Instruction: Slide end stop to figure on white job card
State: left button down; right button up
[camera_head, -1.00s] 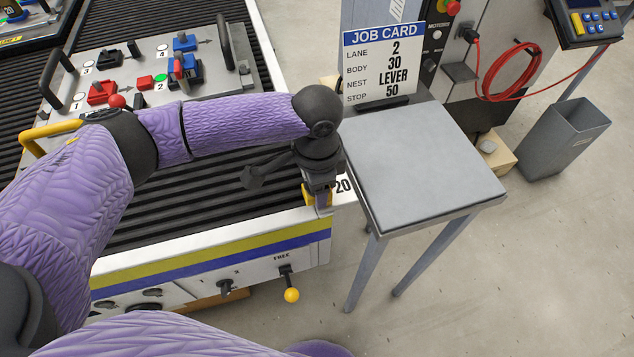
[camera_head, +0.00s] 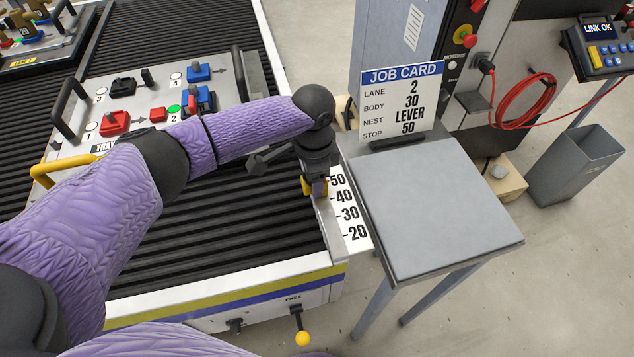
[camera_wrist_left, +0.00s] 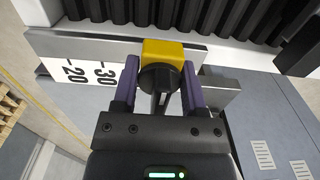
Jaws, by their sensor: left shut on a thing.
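The end stop, a yellow block with a black knob, shows in the head view (camera_head: 307,187) on the rail at the conveyor's right edge, and in the left wrist view (camera_wrist_left: 168,50). My left gripper (camera_head: 317,188) is shut on its knob, with a purple finger on each side in the wrist view (camera_wrist_left: 160,85). The number scale (camera_head: 348,213) reads 20, 30, 40 and 50 going away from me. The stop is beside the 40 to 50 stretch; its exact mark is hidden. The white job card (camera_head: 400,105) reads STOP 50. My right gripper is out of view.
A grey side table (camera_head: 430,205) stands just right of the rail, with the card at its back. A tray (camera_head: 235,85) with red, blue and black fixtures lies on the conveyor rollers. A yellow-knobbed lever (camera_head: 302,338) is on the conveyor front.

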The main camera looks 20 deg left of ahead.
pick_arm(q)
jog(key=shift+c, duration=1)
grip_release()
notch_tip(320, 180, up, 10)
jog(key=p, duration=0.3)
